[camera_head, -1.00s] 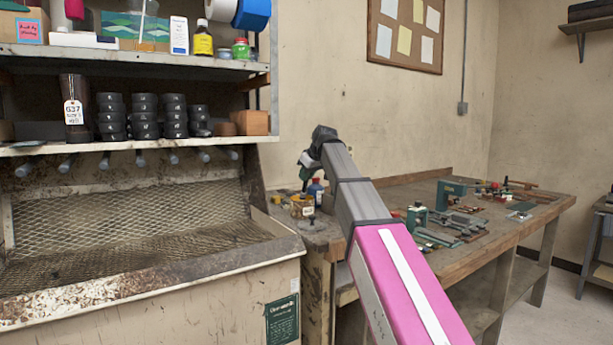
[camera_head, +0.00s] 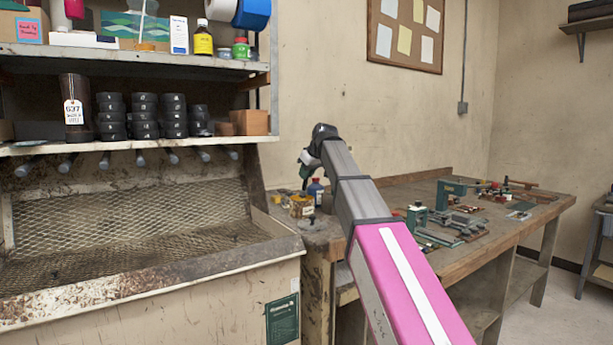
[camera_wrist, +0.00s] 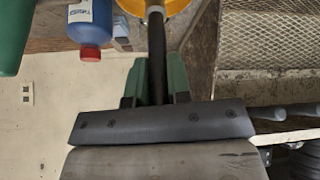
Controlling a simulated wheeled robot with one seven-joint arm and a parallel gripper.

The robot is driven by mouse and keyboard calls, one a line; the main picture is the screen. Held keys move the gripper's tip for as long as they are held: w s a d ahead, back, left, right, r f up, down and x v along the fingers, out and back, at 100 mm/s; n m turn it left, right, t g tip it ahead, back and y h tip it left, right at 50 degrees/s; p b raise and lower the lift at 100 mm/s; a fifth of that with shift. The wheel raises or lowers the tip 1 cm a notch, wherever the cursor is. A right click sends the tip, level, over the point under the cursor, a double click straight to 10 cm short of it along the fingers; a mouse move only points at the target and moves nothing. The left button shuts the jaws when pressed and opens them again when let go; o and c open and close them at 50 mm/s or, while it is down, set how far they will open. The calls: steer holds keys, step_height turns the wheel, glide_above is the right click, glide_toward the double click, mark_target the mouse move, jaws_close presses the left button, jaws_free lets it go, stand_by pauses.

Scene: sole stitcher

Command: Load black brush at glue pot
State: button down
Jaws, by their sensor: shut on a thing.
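My gripper (camera_wrist: 157,72) has green fingers that are shut on the black brush (camera_wrist: 156,45), seen as a dark straight handle between them. In the wrist view the brush's far end overlaps the yellow glue pot (camera_wrist: 178,6) at the top edge. I cannot tell whether the brush tip is inside the pot or above it. In the head view the glue pot (camera_head: 301,207) stands at the workbench's near left corner.
A blue bottle with a red cap (camera_wrist: 91,30) stands close beside the pot, and it also shows in the head view (camera_head: 316,191). A green object (camera_wrist: 14,35) is at the wrist view's left. A mesh-backed bin (camera_head: 130,215) lies left. Tools (camera_head: 440,225) cover the workbench's right part.

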steer(key=shift+r, duration=3.1)
